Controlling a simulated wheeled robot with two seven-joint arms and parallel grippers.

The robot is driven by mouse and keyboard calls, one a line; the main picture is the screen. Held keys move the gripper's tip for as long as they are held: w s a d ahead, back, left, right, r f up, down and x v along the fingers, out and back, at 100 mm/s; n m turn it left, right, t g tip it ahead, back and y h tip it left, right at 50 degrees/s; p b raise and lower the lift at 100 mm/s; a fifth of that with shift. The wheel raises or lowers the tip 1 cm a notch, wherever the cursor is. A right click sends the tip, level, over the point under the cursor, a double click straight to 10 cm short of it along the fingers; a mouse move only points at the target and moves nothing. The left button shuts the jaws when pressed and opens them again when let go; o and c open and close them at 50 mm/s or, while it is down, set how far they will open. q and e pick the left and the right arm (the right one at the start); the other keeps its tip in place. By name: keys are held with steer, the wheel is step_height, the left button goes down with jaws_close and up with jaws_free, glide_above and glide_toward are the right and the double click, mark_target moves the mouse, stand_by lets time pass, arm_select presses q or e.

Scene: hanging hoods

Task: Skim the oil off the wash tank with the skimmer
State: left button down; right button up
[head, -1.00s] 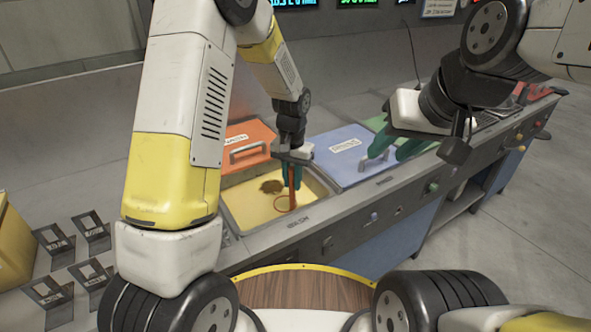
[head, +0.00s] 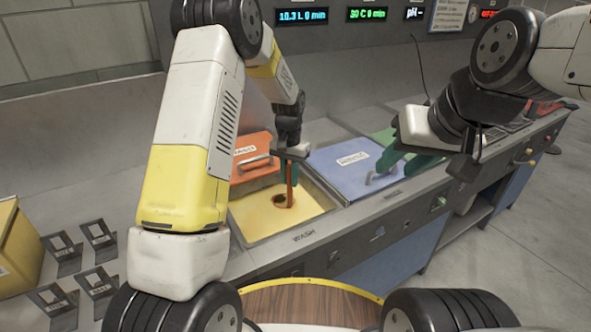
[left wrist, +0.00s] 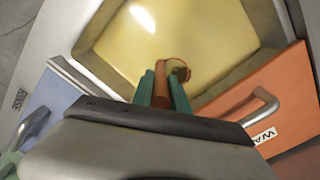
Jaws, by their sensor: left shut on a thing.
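The skimmer has an orange-brown handle (head: 290,183) held upright; its ring (head: 281,201) is at the surface of the wash tank's yellow liquid. The wash tank (head: 250,238) is open. A dark brown oil patch shows at the ring in the head view; I cannot tell how much lies inside it. My left gripper (head: 290,170) is shut on the handle above the tank. In the left wrist view its teal fingers (left wrist: 162,95) flank the handle (left wrist: 161,70), with the ring (left wrist: 181,72) beside it.
An orange lid (head: 250,168) stands left of the opening and a blue lid (head: 350,170) covers the tank to its right. A green lid (head: 385,138) is farther right. Several black label stands (head: 65,255) and a yellow box (head: 18,255) are at left.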

arm_select(q)
steer(key=s+a, duration=0.1)
steer(key=s, duration=0.1)
steer(key=s+a, duration=0.2)
stand_by(0.8)
steer(key=shift+r, duration=0.1)
step_height(320, 180, up, 14)
steer(key=shift+f, duration=0.25)
stand_by(0.8)
stand_by(0.5)
